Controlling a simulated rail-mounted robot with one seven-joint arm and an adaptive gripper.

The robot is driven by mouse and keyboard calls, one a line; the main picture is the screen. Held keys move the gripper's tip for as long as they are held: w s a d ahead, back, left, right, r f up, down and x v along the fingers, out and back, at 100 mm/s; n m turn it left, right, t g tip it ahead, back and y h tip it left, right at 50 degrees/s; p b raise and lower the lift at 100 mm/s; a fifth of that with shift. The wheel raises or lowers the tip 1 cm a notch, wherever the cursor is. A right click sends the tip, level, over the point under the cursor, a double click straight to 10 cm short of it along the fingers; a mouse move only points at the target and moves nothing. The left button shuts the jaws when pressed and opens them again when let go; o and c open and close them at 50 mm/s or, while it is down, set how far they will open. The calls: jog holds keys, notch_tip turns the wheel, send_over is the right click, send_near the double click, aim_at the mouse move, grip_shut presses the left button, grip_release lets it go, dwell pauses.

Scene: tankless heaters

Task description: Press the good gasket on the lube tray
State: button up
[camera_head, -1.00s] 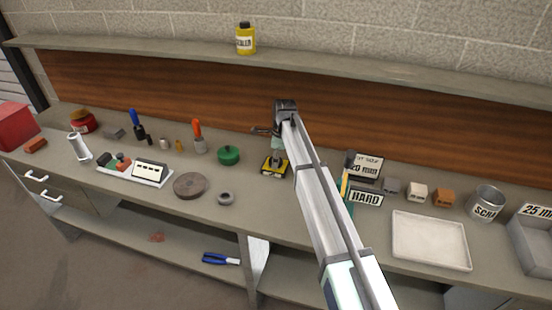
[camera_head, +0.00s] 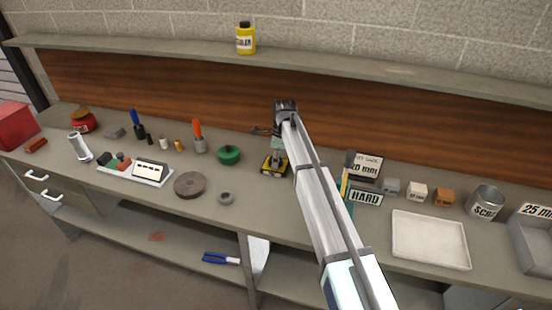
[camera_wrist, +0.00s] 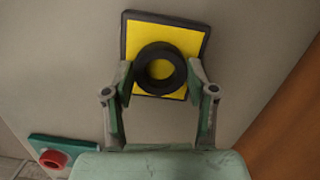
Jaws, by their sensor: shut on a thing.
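The lube tray (camera_head: 264,171) is a square yellow pad with a dark rim on the bench, just left of my arm. It also shows in the wrist view (camera_wrist: 184,31). A black ring gasket (camera_wrist: 160,68) lies between the two fingers of my gripper (camera_wrist: 161,82), over the yellow pad. My gripper, also in the head view (camera_head: 279,160), is shut on the gasket. I cannot tell whether the gasket touches the pad. Part of the tray is hidden behind my gripper in the head view.
A grey ring (camera_head: 226,198) and a brown disc (camera_head: 189,185) lie left of the tray. A green round container (camera_head: 229,155) stands behind them. A white tray (camera_head: 430,240) lies on the right.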

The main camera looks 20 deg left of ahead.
dwell(0.7)
jog(key=shift+r+p, duration=1.9)
jog(key=shift+r, duration=1.55)
